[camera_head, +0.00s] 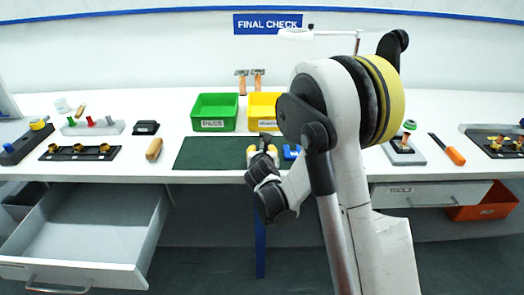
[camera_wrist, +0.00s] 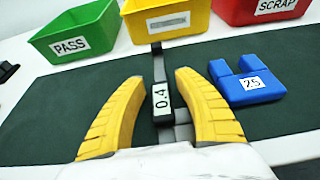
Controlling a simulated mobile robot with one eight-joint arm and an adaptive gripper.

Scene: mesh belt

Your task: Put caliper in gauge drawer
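The caliper (camera_wrist: 159,74), a dark bar with a white display reading 0.4, lies on the green mat in the wrist view, between the fingers of my gripper (camera_wrist: 163,103). The yellow fingers are apart, with mat showing on both sides of the caliper, so it is not gripped. In the head view my gripper (camera_head: 262,153) is low over the mat's right part and my arm hides much there. An open, empty grey drawer (camera_head: 75,271) stands out from under the bench at left; no label on it is readable, so I cannot confirm it is the gauge drawer.
A blue block marked 25 (camera_wrist: 247,82) lies close right of my gripper. Green PASS (camera_wrist: 73,39), yellow (camera_wrist: 165,17) and red SCRAP (camera_wrist: 258,8) bins stand behind. Several fixtures and tools line the bench.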

